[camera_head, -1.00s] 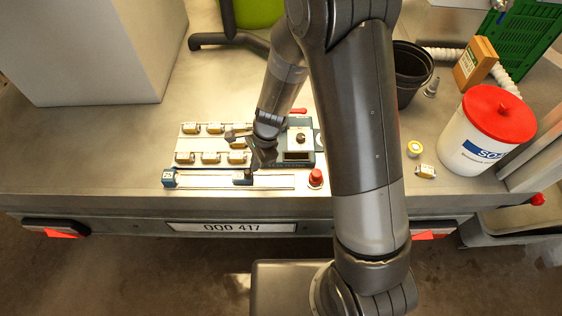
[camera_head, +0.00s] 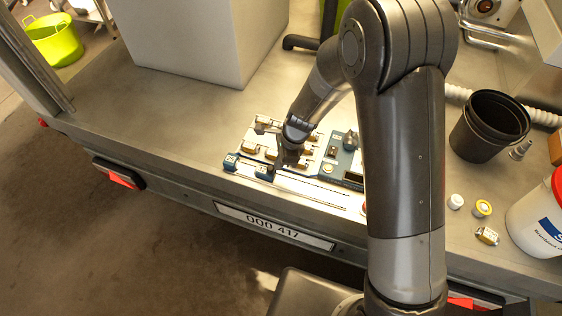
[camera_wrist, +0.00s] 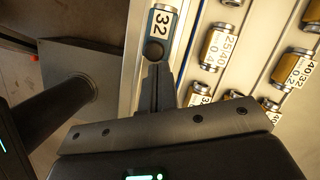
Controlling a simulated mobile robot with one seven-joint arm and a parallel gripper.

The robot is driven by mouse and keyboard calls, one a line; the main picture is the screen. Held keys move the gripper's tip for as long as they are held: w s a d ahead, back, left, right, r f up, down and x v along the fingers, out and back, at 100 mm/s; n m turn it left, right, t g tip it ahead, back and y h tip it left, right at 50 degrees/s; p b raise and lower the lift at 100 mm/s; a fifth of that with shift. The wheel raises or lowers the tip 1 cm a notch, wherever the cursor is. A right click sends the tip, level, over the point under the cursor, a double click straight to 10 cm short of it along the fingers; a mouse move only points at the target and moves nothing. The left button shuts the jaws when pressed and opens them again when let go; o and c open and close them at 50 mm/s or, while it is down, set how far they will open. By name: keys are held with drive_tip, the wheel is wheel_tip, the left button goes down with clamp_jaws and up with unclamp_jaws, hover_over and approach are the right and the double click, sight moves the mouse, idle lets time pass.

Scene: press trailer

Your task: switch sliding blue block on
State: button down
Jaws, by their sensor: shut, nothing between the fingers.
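The sliding blue block (camera_head: 264,172) sits on a pale rail (camera_head: 312,192) along the trailer's front edge. It is a short way right of another small blue block (camera_head: 231,161) at the rail's left end. My gripper (camera_head: 275,172) is low at the sliding block's right side, shut and empty. In the wrist view, the shut fingers (camera_wrist: 156,72) point at a blue block marked 32 (camera_wrist: 160,27). A dark round knob (camera_wrist: 153,50) lies at the fingertips. They look to be touching, but the exact contact is hard to see.
Several brass-coloured parts (camera_wrist: 218,48) stand in rows behind the rail. A blue-green panel (camera_head: 345,163) is to the right, partly behind my arm. A black bucket (camera_head: 490,128), small caps (camera_head: 482,208) and a white tub (camera_head: 537,222) stand farther right. A large pale box (camera_head: 195,40) is at the back.

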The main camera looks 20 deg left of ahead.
drive_tip(key=shift+a+r, duration=0.1)
drive_tip(key=shift+a, duration=0.1)
drive_tip(key=d, duration=0.1)
drive_tip(key=w+d, duration=0.1)
drive_tip(key=w+d+r, duration=0.1)
drive_tip(key=d, duration=0.1)
drive_tip(key=shift+d, duration=0.1)
drive_tip(key=v, duration=0.9)
drive_tip(key=shift+r, duration=0.3)
drive_tip(key=s+d+r+n+t, duration=0.2)
drive_tip(key=d+r+n, duration=0.1)
drive_tip(key=d+r, duration=0.5)
drive_tip(key=s+d+r+n+t, duration=0.2)
drive_tip(key=d+r+n, duration=0.1)
drive_tip(key=d+r, duration=0.45)
drive_tip(key=s+d+r+n+t+h, duration=0.3)
drive_tip(key=s+d+r+n, duration=0.3)
drive_tip(key=s+d, duration=0.6)
drive_tip(key=shift+r+n, duration=0.3)
drive_tip(key=shift+r, duration=0.4)
